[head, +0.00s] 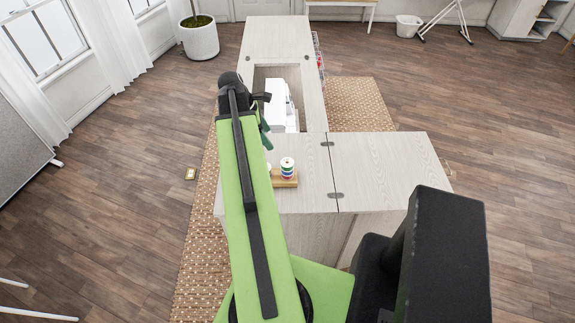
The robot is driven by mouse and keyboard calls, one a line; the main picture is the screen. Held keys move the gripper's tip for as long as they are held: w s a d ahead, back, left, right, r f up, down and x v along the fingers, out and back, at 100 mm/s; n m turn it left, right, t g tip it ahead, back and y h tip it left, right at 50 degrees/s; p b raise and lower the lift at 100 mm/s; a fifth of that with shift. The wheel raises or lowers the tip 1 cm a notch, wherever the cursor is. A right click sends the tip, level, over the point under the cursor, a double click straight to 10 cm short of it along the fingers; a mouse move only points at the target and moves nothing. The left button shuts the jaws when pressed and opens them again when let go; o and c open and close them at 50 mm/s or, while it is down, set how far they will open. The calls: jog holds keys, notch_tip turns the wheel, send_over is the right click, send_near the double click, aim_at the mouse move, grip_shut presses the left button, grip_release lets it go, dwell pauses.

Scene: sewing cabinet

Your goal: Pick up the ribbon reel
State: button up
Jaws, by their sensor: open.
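A small upright stack or reel (287,168) with white, red, blue and green bands stands on a small wooden board (289,181) on the cabinet top. It looks like the ribbon reel, but it is too small to be sure. A bit of something white shows just left of it, mostly hidden behind my arm. My gripper (265,138) is partly hidden behind my green arm. Its dark green part points down, a little behind and left of the banded reel and apart from it. It is open, and I see nothing held in it.
The pale wood sewing cabinet (377,164) has a hinged leaf on the right, mostly bare. A white sewing machine (280,108) sits in the cabinet's opening behind the reel. Coloured items hang at the cabinet's far right side. A woven rug (362,103) lies beneath; wooden floor around is open.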

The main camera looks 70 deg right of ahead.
jog(key=b, duration=1.1)
send_over(286, 163)
jog(key=w+a, duration=0.2)
notch_tip(286, 163, down, 11)
jog(key=shift+f, duration=0.1)
jog(key=shift+s+d+f+b, duration=0.1)
jog(key=shift+f+b, duration=0.15)
jog(key=shift+b, duration=0.05)
jog(key=shift+r, duration=0.1)
jog(key=b+x, duration=0.4)
jog(key=x, duration=0.1)
jog(key=shift+s+d+b, duration=0.1)
jog(key=shift+b, duration=0.2)
jog(key=c, duration=1.4)
jog(key=shift+r, duration=0.15)
